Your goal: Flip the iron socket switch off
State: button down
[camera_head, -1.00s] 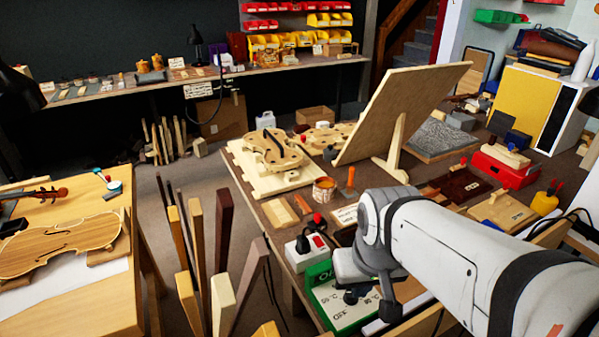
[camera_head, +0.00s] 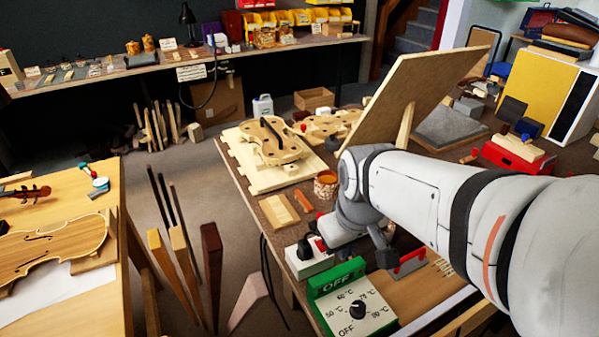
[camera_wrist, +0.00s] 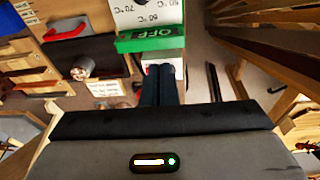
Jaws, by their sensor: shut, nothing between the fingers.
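The iron socket is a white box (camera_head: 310,262) on the near left edge of the right bench, with a black plug (camera_head: 304,248) and a small red switch (camera_head: 320,243) on top. Which way the switch is tilted cannot be told. In the wrist view my gripper (camera_wrist: 159,68) is shut and empty. Its dark fingers overlap the socket, which shows only in part behind them. Contact with the switch cannot be judged. In the head view my arm and wrist are just right of the socket, and the fingertips are not clearly visible.
A control box (camera_head: 352,308) with a dial and a green OFF strip stands just in front of the socket. A red-handled tool (camera_head: 409,264) and a brush pot (camera_head: 326,184) are nearby. A large tilted board (camera_head: 415,95) rises behind my arm. Upright wood pieces (camera_head: 212,262) stand left of the bench.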

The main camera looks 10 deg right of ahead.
jog(key=w+f+n, duration=0.2)
jog(key=w+n, duration=0.6)
jog(key=n, duration=0.1)
jog(key=w+f+n+g, duration=0.1)
jog(key=w+n, duration=0.7)
jog(key=n, duration=0.1)
jog(key=shift+w+d+f+n, duration=0.3)
jog(key=shift+d+f, duration=0.05)
jog(key=shift+d, duration=0.1)
jog(key=f, duration=0.4)
jog(key=w+f, duration=0.1)
jog(key=f, duration=0.9)
jog(key=shift+w+a, duration=0.3)
